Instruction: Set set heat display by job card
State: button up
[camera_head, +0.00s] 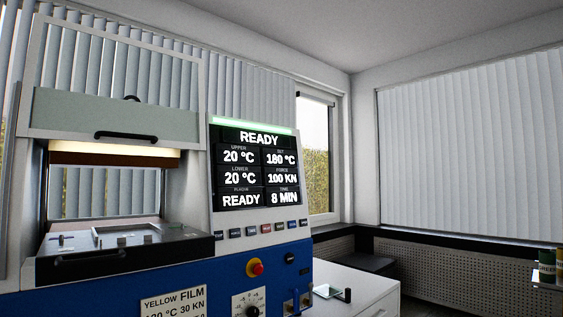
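The lab press (215,258) stands at the left, with a blue body and a light upper housing. Its display (253,168) reads READY, upper 20 °C, lower 20 °C, set 180 °C, force 100 KN, time 8 MIN. My gripper is not in view.
A red and yellow stop button (256,268) and a dial (248,304) sit on the press front. The guard (115,115) is raised above the press opening. A white cabinet (360,290) stands to the right, and cans (547,266) show at the right edge.

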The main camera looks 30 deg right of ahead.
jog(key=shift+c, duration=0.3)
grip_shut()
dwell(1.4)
